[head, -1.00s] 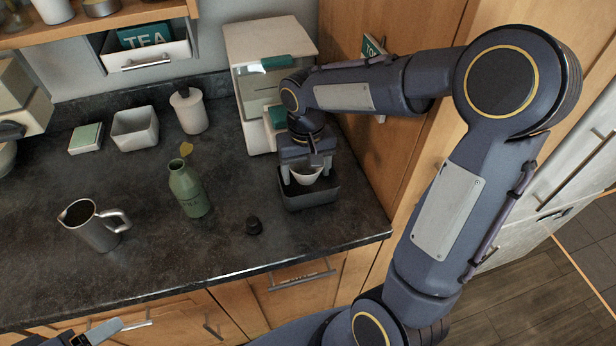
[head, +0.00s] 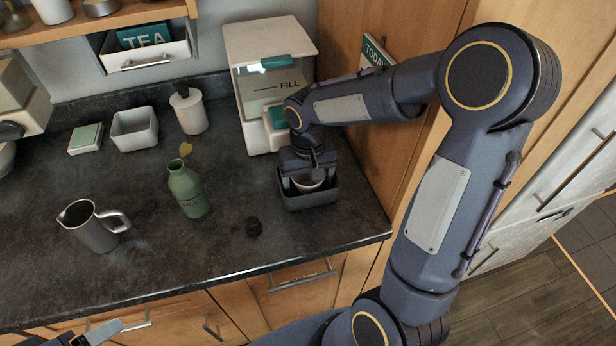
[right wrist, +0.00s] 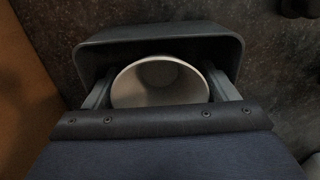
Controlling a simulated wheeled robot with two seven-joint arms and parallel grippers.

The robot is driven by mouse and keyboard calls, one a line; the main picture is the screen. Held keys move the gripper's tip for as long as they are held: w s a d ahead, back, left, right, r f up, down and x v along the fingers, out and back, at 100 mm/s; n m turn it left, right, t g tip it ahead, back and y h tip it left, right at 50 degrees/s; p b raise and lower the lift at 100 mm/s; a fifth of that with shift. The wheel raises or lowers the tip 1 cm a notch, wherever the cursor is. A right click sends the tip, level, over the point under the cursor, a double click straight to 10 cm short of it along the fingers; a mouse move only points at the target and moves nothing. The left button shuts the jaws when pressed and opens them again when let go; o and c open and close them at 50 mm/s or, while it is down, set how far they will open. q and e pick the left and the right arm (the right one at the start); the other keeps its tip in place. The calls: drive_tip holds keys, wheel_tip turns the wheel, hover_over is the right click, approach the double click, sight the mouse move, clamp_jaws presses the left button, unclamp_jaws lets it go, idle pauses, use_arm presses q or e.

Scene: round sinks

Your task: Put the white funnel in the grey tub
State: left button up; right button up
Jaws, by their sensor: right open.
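The white funnel (right wrist: 160,82) sits inside the grey tub (right wrist: 160,33), wide mouth facing the right wrist camera. In the head view the funnel (head: 308,181) shows small under my right gripper, and the tub (head: 312,200) stands near the counter's right end. My right gripper (head: 309,180) reaches down into the tub. Its fingers are open, one on each side of the funnel, with little gap; whether they touch it I cannot tell. The funnel's lower part is hidden. Part of my left gripper (head: 97,333) shows at the bottom left; its jaws are unclear.
A white dispenser marked FILL (head: 270,80) stands right behind the tub, and a wooden cabinet side (head: 365,150) is to its right. A green bottle (head: 187,190), a black cap (head: 253,227) and a metal jug (head: 92,226) stand to the left. The front counter has free room.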

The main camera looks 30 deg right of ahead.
wheel_tip(320, 180, up, 12)
drive_tip(key=s+a+f+t+y, duration=0.1)
drive_tip(key=s+a+t+y, duration=0.1)
drive_tip(key=s, duration=0.6)
drive_tip(key=s+a+f+n+t+y, duration=0.1)
drive_tip(key=s+a+t, duration=0.1)
drive_tip(key=s, duration=0.7)
drive_tip(key=shift+f+t+y, duration=0.15)
drive_tip(key=shift+t+y, duration=0.25)
drive_tip(key=shift+t, duration=0.4)
